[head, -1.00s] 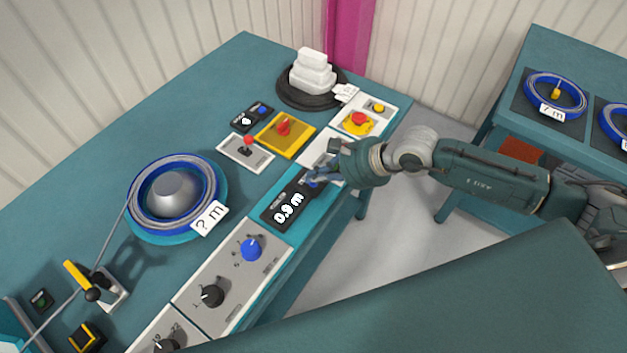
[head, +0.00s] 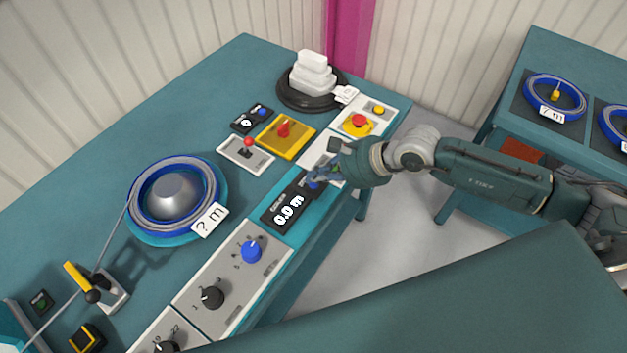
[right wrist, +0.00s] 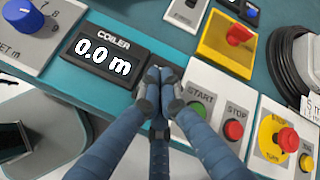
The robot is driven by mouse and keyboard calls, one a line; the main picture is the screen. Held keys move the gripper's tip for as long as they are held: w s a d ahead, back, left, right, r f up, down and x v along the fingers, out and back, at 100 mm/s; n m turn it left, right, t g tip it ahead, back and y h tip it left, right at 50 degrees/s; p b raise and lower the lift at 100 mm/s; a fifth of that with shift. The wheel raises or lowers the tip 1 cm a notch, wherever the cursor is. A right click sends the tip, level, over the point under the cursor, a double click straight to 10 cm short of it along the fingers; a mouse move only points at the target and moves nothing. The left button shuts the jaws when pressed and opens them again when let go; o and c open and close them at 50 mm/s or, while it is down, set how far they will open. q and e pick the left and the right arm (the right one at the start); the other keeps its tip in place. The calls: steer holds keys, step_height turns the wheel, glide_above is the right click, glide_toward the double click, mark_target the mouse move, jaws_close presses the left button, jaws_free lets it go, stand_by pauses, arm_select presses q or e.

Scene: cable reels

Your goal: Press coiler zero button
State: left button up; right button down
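The coiler display (head: 287,210) is a black box on the teal panel and reads 0.0 m. It also shows in the right wrist view (right wrist: 105,57). My right gripper (head: 316,176) is at the far end of this box. In the right wrist view its fingertips (right wrist: 159,76) are together, with nothing seen between them, over the end of the box beside the display. A bit of blue shows under the fingers in the head view, likely the zero button; the fingers hide most of it. I cannot tell whether they touch it. My left gripper is not in view.
Close to my right fingers are the green start button (right wrist: 197,109) and red stop button (right wrist: 233,130). A red emergency button (head: 359,120) sits beyond. A blue knob (head: 251,251) and a cable reel (head: 150,195) are to the left.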

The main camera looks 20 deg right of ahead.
mark_target(315, 185)
steer(key=shift+r, duration=0.3)
steer(key=shift+r+p, duration=1.3)
steer(key=shift+r, duration=1.1)
steer(key=shift+a, duration=0.1)
